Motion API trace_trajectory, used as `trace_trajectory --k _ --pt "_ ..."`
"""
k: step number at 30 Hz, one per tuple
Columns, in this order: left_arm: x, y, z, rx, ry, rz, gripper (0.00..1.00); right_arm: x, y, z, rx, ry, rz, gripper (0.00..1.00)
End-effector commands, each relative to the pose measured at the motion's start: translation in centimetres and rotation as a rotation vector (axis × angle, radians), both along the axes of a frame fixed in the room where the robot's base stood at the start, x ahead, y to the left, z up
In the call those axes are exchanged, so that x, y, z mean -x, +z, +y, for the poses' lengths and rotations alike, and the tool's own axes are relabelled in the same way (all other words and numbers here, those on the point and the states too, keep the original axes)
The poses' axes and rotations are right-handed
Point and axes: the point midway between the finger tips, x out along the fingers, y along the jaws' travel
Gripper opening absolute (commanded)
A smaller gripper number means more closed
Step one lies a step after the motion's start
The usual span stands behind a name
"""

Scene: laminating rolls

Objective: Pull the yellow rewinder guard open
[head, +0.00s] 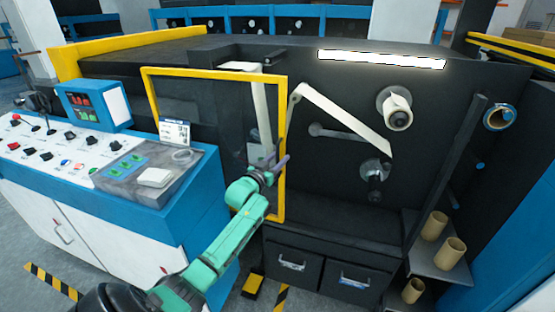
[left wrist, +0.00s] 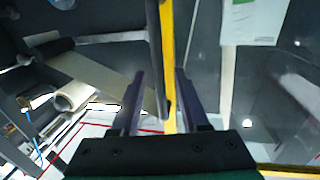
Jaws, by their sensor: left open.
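The yellow rewinder guard (head: 215,74) is a rectangular yellow frame with a see-through pane, standing on the front of the dark machine. My left gripper (head: 279,163) is at the frame's right upright, about halfway up or a little below. In the left wrist view, the gripper (left wrist: 160,98) is open, its two dark fingers on either side of the yellow upright (left wrist: 167,40) and a dark vertical bar (left wrist: 154,45) beside it. I cannot tell whether either finger touches. My right gripper is not in view.
A control console (head: 60,150) with a blue screen box (head: 93,105) stands left of the guard. A white web strip (head: 345,118) and rollers (head: 396,108) are to the right. Cardboard cores (head: 434,226) stand on a lower-right shelf. Black drawers (head: 292,268) sit below.

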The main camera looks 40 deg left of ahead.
Motion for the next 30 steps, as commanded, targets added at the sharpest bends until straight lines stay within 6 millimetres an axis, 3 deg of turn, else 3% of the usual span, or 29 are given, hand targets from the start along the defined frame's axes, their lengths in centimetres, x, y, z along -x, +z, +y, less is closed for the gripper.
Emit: trace_trajectory --k 7,11,17,24,30 --pt "0.1 0.0 0.0 0.0 0.0 -0.001 0.45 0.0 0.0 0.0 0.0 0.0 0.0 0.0" --pt "1.1 -0.1 -0.2 0.001 -0.001 0.0 0.45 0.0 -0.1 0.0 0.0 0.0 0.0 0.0" --pt "5.3 -0.3 -0.8 0.0 -0.001 0.002 0.45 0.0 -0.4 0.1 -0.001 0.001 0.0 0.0" --pt "11.6 -0.3 -1.6 0.0 0.0 0.003 0.45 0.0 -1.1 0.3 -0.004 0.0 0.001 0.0" --pt "14.2 -0.1 -2.0 0.0 0.0 0.001 0.45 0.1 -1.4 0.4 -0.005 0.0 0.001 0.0"
